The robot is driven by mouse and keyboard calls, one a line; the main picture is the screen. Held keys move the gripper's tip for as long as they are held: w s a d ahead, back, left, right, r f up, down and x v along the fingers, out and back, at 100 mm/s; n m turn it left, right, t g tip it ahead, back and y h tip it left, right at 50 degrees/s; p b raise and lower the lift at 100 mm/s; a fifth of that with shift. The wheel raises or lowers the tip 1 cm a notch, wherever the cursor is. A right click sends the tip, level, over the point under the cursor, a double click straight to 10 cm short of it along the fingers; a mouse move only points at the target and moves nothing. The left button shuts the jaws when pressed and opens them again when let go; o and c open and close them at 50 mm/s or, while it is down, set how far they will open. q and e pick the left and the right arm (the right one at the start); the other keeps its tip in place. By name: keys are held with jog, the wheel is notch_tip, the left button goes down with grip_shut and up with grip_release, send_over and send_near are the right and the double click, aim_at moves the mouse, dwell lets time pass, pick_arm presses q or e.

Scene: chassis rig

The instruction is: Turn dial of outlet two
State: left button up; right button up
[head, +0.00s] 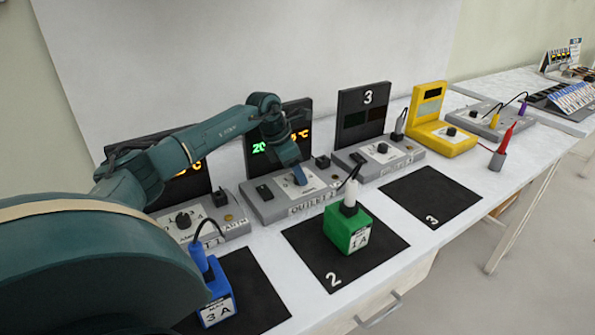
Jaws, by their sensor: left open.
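Outlet two (262,208) is a grey box in the middle of the table, with its label on the front edge. A black display panel (305,112) stands behind it with lit green and orange digits, partly hidden by my arm. My left gripper (299,180) is open, pointing down at the middle of the outlet's top face, where the dial would be. The dial is hidden behind the fingers, and I cannot tell whether they touch it. A black switch (264,191) is left of the gripper and a black socket (322,161) is right of it. My right gripper is not in view.
A green block (348,232) with a white plug stands on black mat 2 (310,262). A blue block (216,305) is at front left. Outlet three (375,165), a yellow meter (440,135) and empty mat 3 (400,195) lie to the right.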

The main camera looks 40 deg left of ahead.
pick_arm(q)
jog(key=shift+w+d+f, duration=0.1)
jog(key=shift+w+f, duration=0.05)
jog(key=shift+f, duration=0.3)
jog(key=c, duration=1)
jog(key=shift+o, duration=0.2)
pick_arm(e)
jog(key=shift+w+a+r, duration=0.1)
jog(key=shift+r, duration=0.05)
pick_arm(q)
jog(key=shift+r+n, duration=0.1)
jog(key=shift+n, duration=0.2)
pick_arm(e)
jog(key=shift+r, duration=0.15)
pick_arm(q)
jog(key=shift+n+t+y+p, duration=0.3)
jog(key=shift+n+y+p, duration=0.1)
jog(key=shift+n+p, duration=0.35)
jog(key=n+y+p, duration=0.1)
jog(key=n, duration=0.3)
jog(key=shift+d, duration=0.15)
jog(key=shift+n+y, duration=0.6)
jog(key=shift+n, duration=0.25)
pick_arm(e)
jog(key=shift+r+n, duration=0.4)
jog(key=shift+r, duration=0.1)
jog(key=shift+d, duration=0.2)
